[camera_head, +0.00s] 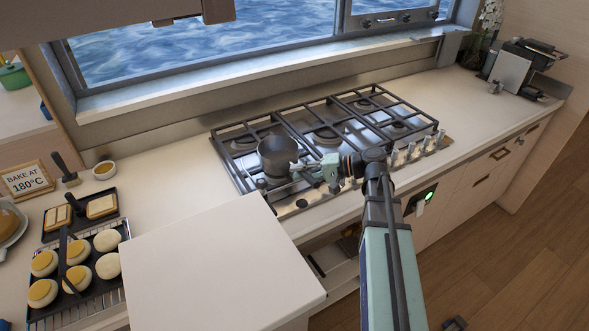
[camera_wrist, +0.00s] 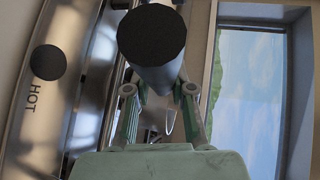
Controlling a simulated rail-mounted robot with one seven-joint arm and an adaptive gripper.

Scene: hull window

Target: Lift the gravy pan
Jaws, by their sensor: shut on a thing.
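The gravy pan (camera_head: 278,158) is a small dark grey pan, upright over the front left part of the gas hob (camera_head: 318,196). I cannot tell whether its base touches the grate. My gripper (camera_head: 300,171) is at the pan's right side, shut on its handle. In the wrist view, a dark, round-ended tapering piece (camera_wrist: 152,40), seemingly the handle, stands between the fingers of my gripper (camera_wrist: 159,95). The handle is mostly hidden in the head view.
A white board-like surface (camera_head: 215,255) lies in front and left of the hob. A rack of round buns (camera_head: 75,265) and a tray of toast (camera_head: 80,214) stand at left. A coffee machine (camera_head: 515,70) stands far right. Counter right of the hob is clear.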

